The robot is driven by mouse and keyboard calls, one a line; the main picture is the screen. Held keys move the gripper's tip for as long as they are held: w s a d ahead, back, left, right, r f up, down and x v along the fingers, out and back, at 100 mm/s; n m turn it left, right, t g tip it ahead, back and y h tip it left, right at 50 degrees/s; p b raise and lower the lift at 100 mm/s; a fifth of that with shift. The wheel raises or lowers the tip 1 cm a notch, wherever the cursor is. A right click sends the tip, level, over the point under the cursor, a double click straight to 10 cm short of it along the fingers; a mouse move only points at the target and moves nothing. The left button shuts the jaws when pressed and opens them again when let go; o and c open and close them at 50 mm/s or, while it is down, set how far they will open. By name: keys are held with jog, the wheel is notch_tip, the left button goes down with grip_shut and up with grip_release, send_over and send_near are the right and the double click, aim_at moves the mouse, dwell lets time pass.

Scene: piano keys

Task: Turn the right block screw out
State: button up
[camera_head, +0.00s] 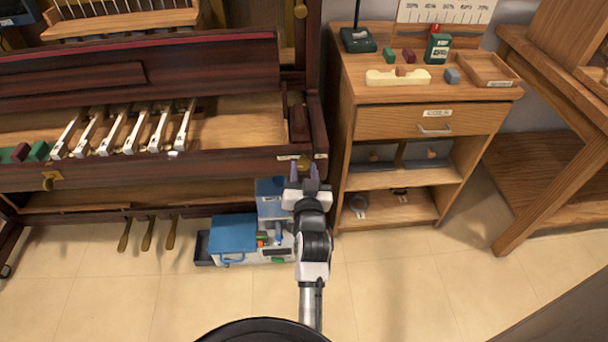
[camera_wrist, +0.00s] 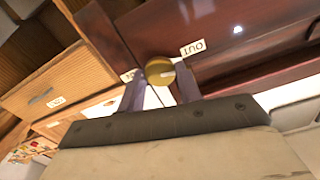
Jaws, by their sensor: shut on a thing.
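The right block screw shows in the wrist view as a round brass knob (camera_wrist: 160,71) with a slot line across its face, on the piano's dark red front rail. It sits between the two purple-grey fingers of my gripper (camera_wrist: 160,92), which are shut on it. A white "OUT" label (camera_wrist: 193,47) is beside the screw, and another label is partly hidden behind a finger. In the head view my gripper (camera_head: 305,171) is at the right end of the key rail, below the dark right block (camera_head: 299,122). The screw is hidden there.
Another brass screw (camera_head: 50,178) is at the rail's left end. Several keys (camera_head: 125,128) lie in the open key bed. A blue-lidded toolbox (camera_head: 233,234) stands on the floor below my gripper. A wooden cabinet (camera_head: 430,122) is close on the right.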

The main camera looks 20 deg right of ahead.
jog(key=shift+n+b, duration=0.4)
jog(key=shift+n, duration=0.7)
jog(key=o, duration=1)
jog(key=shift+s, duration=0.15)
